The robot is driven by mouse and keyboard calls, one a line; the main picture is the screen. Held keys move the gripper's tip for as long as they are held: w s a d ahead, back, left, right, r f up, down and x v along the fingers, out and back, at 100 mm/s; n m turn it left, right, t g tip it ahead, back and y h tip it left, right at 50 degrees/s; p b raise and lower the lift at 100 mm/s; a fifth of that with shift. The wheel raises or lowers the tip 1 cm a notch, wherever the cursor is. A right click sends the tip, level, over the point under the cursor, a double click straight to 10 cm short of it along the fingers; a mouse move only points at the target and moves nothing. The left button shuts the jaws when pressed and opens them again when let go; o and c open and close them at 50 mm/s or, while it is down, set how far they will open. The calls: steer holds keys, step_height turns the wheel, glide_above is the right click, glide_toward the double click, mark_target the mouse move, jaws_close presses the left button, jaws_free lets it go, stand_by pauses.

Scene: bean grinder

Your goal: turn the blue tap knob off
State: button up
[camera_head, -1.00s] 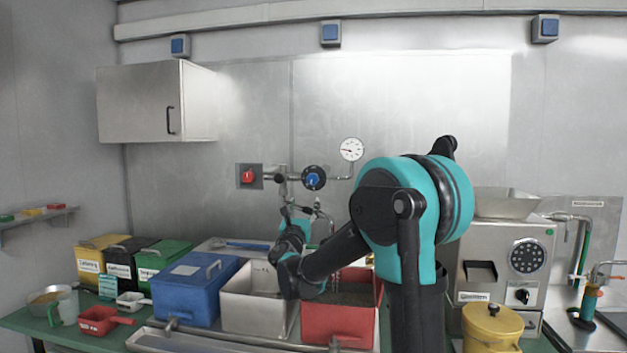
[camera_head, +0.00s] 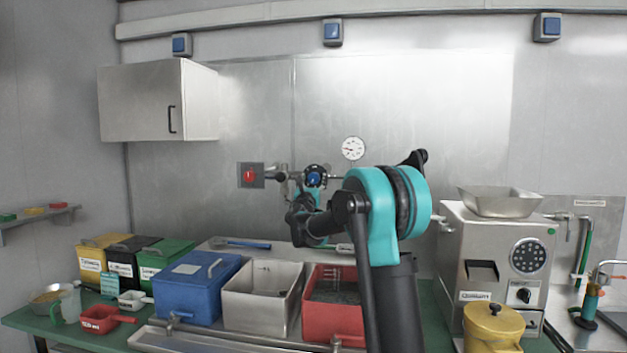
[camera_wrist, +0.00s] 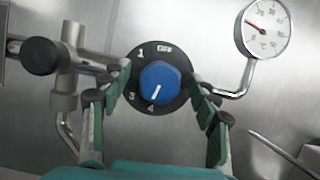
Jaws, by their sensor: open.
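The blue tap knob (camera_wrist: 160,86) sits on a round black dial on the metal wall in the wrist view. The dial reads OFF at the top, 1 at upper left, and 3 and 4 at lower left and bottom. The white mark on the knob points down and slightly left, near the 4. The knob also shows in the head view (camera_head: 313,180). My gripper (camera_wrist: 160,80) is open, with one green finger on each side of the dial. Its fingertips reach the dial's left and right edges in the picture; whether they touch the knob cannot be told.
A metal pipe (camera_wrist: 68,80) runs close to the left finger. A round gauge (camera_wrist: 265,27) hangs at upper right on a bent pipe. A red knob (camera_head: 249,175) is on the wall to the left. Blue (camera_head: 190,300), metal and red bins (camera_head: 335,322) stand below.

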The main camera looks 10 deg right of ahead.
steer(key=shift+w+d+r, duration=0.1)
steer(key=shift+w+r, duration=0.05)
steer(key=shift+w, duration=0.15)
steer(key=shift+c, duration=0.4)
steer(key=c, duration=1.1)
